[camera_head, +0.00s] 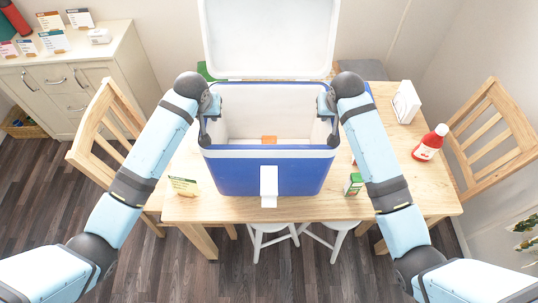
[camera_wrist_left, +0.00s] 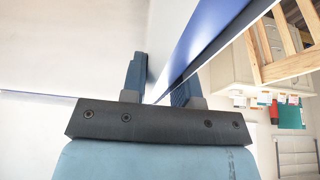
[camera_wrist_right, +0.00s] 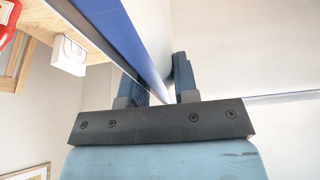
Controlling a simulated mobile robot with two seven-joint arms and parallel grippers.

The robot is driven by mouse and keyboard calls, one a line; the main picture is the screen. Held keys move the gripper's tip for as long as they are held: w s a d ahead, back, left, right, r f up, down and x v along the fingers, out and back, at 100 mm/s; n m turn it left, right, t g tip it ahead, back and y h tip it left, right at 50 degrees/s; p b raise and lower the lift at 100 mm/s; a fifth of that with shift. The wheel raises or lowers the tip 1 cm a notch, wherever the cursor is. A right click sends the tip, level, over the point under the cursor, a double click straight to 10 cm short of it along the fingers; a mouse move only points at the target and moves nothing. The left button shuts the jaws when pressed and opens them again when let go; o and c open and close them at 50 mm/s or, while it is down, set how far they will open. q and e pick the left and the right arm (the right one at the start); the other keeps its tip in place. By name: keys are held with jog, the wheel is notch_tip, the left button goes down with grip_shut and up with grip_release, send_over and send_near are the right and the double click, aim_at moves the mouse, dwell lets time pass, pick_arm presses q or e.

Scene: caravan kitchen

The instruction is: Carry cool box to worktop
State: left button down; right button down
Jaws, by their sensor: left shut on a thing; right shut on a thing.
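The blue and white cool box (camera_head: 240,178) is at the middle of the head view, over the wooden table, with its white lid (camera_head: 270,40) standing open. A small orange item shows on its inside floor. My left gripper (camera_head: 211,106) is shut on the box's left side wall, one finger inside and one outside; the wall also shows between the fingers in the left wrist view (camera_wrist_left: 215,45). My right gripper (camera_head: 328,104) is shut on the right side wall in the same way, seen in the right wrist view (camera_wrist_right: 118,38). I cannot tell whether the box touches the table.
The wooden table (camera_head: 420,190) holds a red bottle (camera_head: 430,143), a white holder (camera_head: 406,102), a green carton (camera_head: 354,184) and a small card (camera_head: 184,186). Chairs stand left (camera_head: 105,130) and right (camera_head: 490,140). A cabinet worktop (camera_head: 75,50) with cards is at the far left.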

pick_arm(q)
jog(key=shift+r, duration=0.35)
pick_arm(e)
jog(key=shift+r, duration=0.35)
